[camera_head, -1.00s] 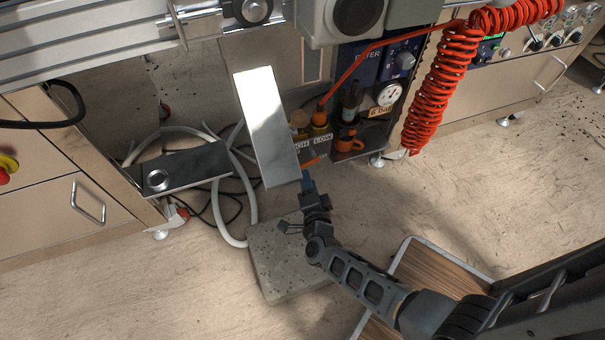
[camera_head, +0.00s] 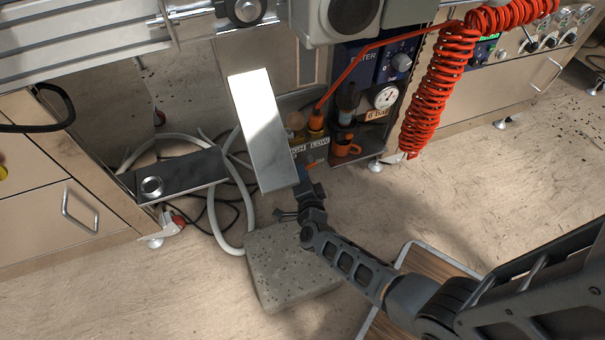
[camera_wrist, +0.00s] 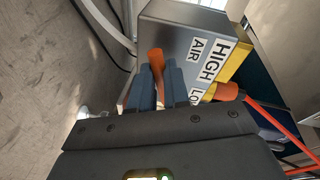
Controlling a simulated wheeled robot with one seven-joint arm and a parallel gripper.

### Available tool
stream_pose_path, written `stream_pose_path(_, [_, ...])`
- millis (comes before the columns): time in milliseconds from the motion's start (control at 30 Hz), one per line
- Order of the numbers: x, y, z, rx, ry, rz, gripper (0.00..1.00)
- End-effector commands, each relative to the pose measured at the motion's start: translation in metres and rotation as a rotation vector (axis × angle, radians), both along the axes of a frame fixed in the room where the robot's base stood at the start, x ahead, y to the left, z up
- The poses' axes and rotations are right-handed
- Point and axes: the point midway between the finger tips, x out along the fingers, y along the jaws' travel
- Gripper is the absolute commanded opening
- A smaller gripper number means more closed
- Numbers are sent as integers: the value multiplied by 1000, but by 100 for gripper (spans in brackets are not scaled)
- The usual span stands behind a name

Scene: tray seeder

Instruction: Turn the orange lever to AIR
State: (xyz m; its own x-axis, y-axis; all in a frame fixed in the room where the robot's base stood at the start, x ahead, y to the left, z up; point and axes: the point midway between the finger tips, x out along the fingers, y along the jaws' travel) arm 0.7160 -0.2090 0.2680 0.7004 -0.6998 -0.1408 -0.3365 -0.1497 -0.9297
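The orange lever (camera_wrist: 157,62) shows in the wrist view, standing between the two blue-grey fingers of my gripper (camera_wrist: 159,88). The fingers are close together, with the lever filling the narrow gap. Its lower part is hidden by the fingers and gripper body. The grey valve box (camera_wrist: 178,40) beside it carries an AIR label (camera_wrist: 197,48), a HIGH label (camera_wrist: 214,61) and a partly hidden label starting LO. In the head view my gripper (camera_head: 304,174) is at the lower front of this box, under a slanted metal plate (camera_head: 262,130); the lever is mostly hidden there.
A red coiled hose (camera_head: 432,100) hangs at right of the pressure gauge (camera_head: 386,97). A dark metal shelf (camera_head: 180,175) juts out at left. A concrete slab (camera_head: 285,270) lies on the floor below my arm.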

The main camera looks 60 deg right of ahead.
Motion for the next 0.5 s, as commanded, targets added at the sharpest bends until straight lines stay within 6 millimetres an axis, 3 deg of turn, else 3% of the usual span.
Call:
stream_pose_path(167, [0,0,0,0,0,0,0])
stream_pose_path(500, [0,1,5,80,-55,0,0])
